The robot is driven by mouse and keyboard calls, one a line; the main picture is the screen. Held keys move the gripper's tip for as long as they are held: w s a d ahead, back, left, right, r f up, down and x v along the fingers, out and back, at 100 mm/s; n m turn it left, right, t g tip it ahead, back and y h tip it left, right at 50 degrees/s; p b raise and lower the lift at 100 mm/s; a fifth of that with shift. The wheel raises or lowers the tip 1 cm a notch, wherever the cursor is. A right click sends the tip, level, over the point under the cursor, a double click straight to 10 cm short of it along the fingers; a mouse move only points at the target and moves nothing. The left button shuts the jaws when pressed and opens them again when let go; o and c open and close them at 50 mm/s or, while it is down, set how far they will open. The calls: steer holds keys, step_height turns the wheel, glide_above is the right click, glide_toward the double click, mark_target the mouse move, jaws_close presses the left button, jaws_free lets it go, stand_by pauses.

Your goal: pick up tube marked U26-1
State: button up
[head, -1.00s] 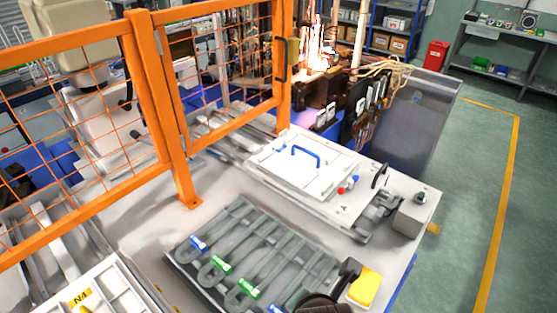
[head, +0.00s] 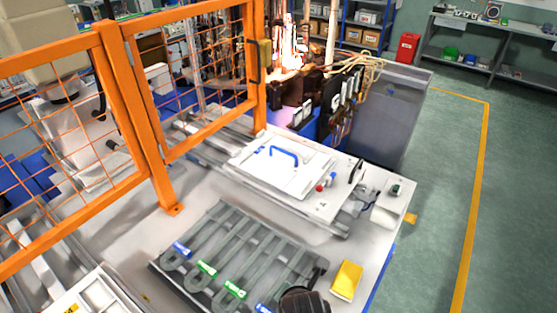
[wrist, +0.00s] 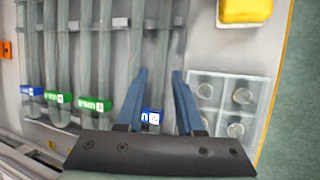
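A grey rack (head: 215,225) holds several U-shaped glass tubes with coloured tags. In the wrist view the tags run blue (wrist: 25,92), green (wrist: 58,98), green (wrist: 95,104) and blue (wrist: 152,117) from left to right. The tag text is too small to read, so I cannot tell which tube is U26-1. My gripper (wrist: 160,73) is open, its two blue fingers apart over the rightmost tube (wrist: 163,45). The blue tag of that tube shows between the fingers. I cannot tell whether the fingers touch the tube. In the head view the dark wrist hides the fingers.
A yellow block (head: 346,280) lies right of the rack. A pale square piece with several round parts (wrist: 205,91) sits right of my fingers. A white panel with a blue handle (head: 283,155) lies behind the rack. An orange mesh fence (head: 145,135) stands at the left.

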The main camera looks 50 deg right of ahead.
steer(key=shift+x, duration=0.9)
jaws_close()
